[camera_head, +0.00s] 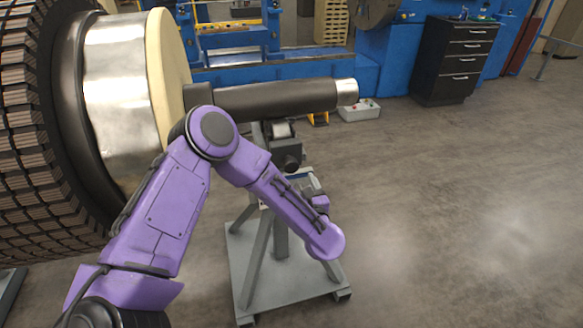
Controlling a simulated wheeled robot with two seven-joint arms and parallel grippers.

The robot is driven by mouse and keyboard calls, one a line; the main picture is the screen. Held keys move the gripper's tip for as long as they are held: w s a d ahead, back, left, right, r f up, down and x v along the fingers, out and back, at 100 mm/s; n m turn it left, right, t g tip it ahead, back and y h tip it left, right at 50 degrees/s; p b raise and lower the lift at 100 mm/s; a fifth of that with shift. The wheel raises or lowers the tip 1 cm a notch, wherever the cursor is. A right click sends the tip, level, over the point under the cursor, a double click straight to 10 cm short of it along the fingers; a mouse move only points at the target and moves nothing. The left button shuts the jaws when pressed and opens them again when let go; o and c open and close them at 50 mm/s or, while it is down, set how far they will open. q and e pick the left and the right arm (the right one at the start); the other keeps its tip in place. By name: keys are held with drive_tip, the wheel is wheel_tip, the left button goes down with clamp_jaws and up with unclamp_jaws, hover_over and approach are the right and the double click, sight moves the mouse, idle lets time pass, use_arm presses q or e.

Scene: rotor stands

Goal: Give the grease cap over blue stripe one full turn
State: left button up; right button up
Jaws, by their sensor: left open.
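My left arm comes in from the left, bends at the elbow and reaches down to the right over a grey stand (248,262). My left gripper (317,188) shows only in small part beyond my forearm, close to the upper part of the stand. It is open, and I see nothing held in it. A little pale and bluish detail shows on the stand beside it, largely behind my forearm. I cannot make out a grease cap or a blue stripe clearly. My right gripper is not in view.
A large rotor (118,95) fills the left, and its dark shaft (275,98) with a bright metal end lies above the stand. Blue machinery (290,68), a grey bin (360,111) and a black drawer cabinet (452,62) stand behind. The floor at right is clear.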

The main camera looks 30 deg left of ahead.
sight(292, 169)
use_arm(q)
drive_tip(key=p+x, duration=0.1)
drive_tip(key=x, duration=0.6)
drive_tip(key=shift+w+a+p, duration=0.3)
drive_tip(key=shift+w+a, duration=0.05)
drive_tip(key=c, duration=1)
